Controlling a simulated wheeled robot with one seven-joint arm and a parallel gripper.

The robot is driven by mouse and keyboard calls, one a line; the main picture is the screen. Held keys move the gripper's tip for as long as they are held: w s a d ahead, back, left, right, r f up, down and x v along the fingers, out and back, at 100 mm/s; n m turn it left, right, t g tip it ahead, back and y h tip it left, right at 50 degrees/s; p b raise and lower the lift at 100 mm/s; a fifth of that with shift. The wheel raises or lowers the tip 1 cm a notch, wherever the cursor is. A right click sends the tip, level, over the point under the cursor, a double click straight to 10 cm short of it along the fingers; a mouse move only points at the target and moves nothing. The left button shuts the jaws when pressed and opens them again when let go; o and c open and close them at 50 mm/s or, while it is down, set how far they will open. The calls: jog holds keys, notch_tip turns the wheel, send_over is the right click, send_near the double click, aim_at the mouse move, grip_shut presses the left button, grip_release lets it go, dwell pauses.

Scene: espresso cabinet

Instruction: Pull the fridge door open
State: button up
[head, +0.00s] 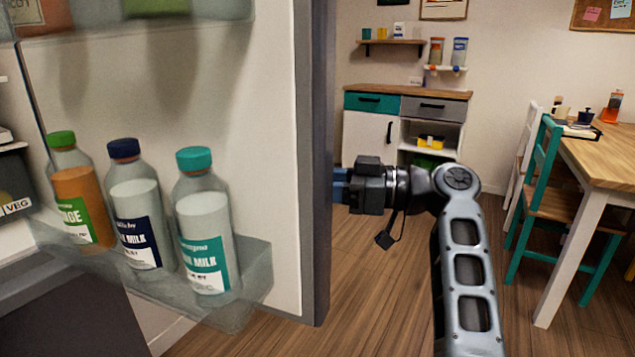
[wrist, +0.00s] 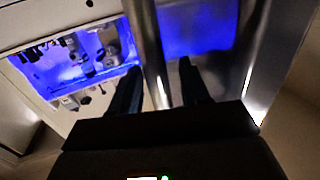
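The fridge door (head: 270,120) stands open, its inner side facing the head camera on the left. Its dark edge (head: 314,160) runs upright beside my gripper (head: 341,186). My gripper comes in from the right at that edge, with its blue fingertips partly hidden behind it. In the wrist view, the two dark fingers (wrist: 158,82) are spread apart, with an upright metal bar (wrist: 150,50) showing between them. A gap shows beside the right finger. I cannot tell whether either finger touches the bar, or whether it is the handle.
Bottles with green (head: 78,190), navy (head: 138,205) and teal (head: 205,225) caps stand in the clear door shelf (head: 255,270). A sideboard (head: 375,135) stands at the back. A teal chair (head: 545,190) and wooden table (head: 600,155) are at right. Floor between is clear.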

jog(key=v, duration=0.7)
jog(key=shift+d, duration=0.35)
jog(key=shift+s, duration=0.1)
